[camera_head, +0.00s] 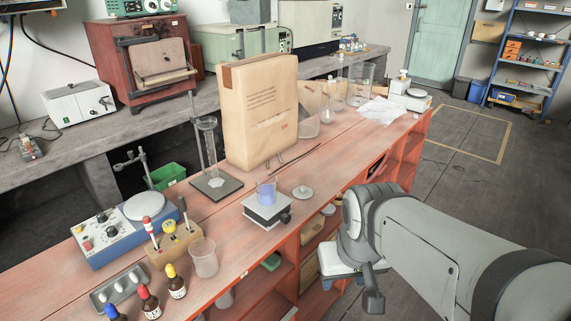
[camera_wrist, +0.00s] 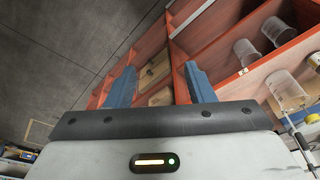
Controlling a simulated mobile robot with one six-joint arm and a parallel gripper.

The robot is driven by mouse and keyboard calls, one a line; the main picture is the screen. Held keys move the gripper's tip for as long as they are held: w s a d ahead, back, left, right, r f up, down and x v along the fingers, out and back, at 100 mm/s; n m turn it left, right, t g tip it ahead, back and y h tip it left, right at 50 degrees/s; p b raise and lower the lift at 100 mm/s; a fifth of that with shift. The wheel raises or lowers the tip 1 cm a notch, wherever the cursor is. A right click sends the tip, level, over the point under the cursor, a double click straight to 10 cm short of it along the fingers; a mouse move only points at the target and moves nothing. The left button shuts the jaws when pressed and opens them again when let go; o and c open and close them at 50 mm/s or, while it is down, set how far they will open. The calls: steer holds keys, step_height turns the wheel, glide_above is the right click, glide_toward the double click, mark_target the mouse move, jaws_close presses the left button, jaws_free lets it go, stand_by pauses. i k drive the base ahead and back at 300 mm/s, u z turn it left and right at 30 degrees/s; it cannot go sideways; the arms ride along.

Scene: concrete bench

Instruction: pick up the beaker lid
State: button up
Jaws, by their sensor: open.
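The beaker lid (camera_head: 303,192) is a small, round, pale grey disc with a knob on top. It lies flat on the red bench top, to the right of a low stand (camera_head: 267,211) that carries a beaker of blue liquid (camera_head: 266,189). My gripper shows in the wrist view (camera_wrist: 161,84) with its two blue fingers wide apart and nothing between them. It points at the open shelves under the bench. In the head view my arm reaches in from the right, and its end is in front of the bench, apart from the lid. I cannot make out the lid in the wrist view.
A tall brown paper bag (camera_head: 262,112) stands behind the lid. A thin dark rod (camera_head: 294,156) lies between them. An empty beaker (camera_head: 203,257), dropper bottles and a blue stirrer device (camera_head: 126,229) are at the left. Bench surface right of the lid is clear.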

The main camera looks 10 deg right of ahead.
mark_target(302, 192)
steer(key=k, duration=1.3)
steer(key=z, duration=0.65)
steer(key=i, duration=2.3)
steer(key=u, duration=0.25)
steer(key=k, duration=0.75)
steer(key=u, duration=0.2)
steer(key=i, duration=0.7)
